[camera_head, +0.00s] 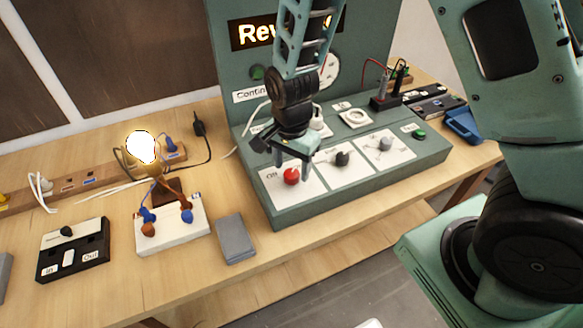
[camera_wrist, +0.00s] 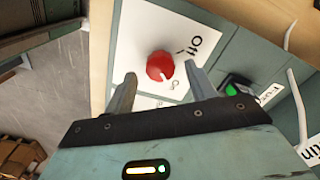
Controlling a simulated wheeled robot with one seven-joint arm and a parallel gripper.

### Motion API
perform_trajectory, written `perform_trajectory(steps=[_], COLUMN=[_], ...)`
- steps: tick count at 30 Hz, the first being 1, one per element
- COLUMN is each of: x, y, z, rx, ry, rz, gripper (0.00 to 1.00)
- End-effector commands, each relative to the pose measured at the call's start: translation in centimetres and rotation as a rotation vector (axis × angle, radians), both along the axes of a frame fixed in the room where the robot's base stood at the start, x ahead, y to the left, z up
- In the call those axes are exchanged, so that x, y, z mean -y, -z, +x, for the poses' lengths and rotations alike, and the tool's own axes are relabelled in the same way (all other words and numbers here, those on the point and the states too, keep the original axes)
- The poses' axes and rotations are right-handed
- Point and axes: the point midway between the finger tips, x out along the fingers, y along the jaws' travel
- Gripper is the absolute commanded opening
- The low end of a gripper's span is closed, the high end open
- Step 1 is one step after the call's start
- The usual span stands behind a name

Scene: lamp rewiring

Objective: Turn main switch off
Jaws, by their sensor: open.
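The main switch is a red round knob (camera_head: 291,176) on a white plate at the front left of the green control panel (camera_head: 330,195). In the wrist view the red knob (camera_wrist: 160,66) has a white pointer mark at its lower right. A label reading "Off" is above right of it, and another partly hidden label is below it. My gripper (camera_head: 279,168) is over the knob, pointing down. In the wrist view my gripper (camera_wrist: 162,85) is open, with one finger on each side of the knob in the picture. I cannot tell whether a finger touches it.
A lit bulb (camera_head: 142,147) stands on a wired white block (camera_head: 172,230) to the left. A grey box (camera_head: 236,239) lies left of the panel. A black knob (camera_head: 342,158) and a grey knob (camera_head: 385,143) sit to the right. A green button (camera_wrist: 233,90) is close by.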

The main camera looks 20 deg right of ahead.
Motion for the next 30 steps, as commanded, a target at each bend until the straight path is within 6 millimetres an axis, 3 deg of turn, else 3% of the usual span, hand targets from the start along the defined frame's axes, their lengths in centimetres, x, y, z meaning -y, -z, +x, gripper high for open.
perform_trajectory(steps=[6, 16, 21, 30], x=[0.0, 0.0, 0.0, 0.0], y=[1.8, 2.0, 2.0, 2.0], z=[0.0, 0.0, 0.0, 0.0], rx=[0.0, 0.001, 0.001, 0.001], ry=[0.0, 0.0, 0.0, -0.022], rz=[0.0, 0.001, 0.001, 0.001], gripper=[0.55, 0.55, 0.1, 0.11])
